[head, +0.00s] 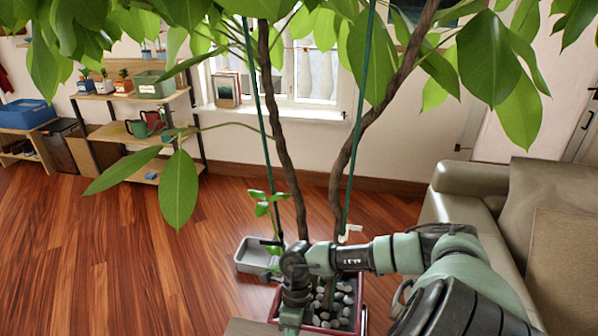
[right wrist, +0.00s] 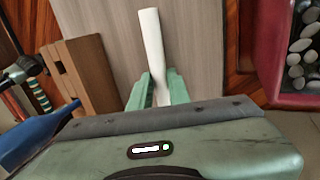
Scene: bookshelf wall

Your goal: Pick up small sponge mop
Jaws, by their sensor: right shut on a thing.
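In the right wrist view, a smooth white handle (right wrist: 150,35), which I take to be the small sponge mop, stands out between my fingers. My right gripper (right wrist: 158,88) has its two green fingers closed around this handle. The mop's head is hidden, and I cannot tell whether the mop touches the surface behind it. In the head view my right arm reaches from the right to just in front of the plant pot, and the mop cannot be made out there. My left gripper is not in view.
A grey wood-grain surface (right wrist: 205,50) lies behind the handle. A brown wooden block (right wrist: 92,70) and a blue object (right wrist: 40,132) are on the left. A red pot (right wrist: 268,45) with pebbles is on the right. A grey tray (head: 247,266) sits beside the plant; open floor (head: 110,260) lies left.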

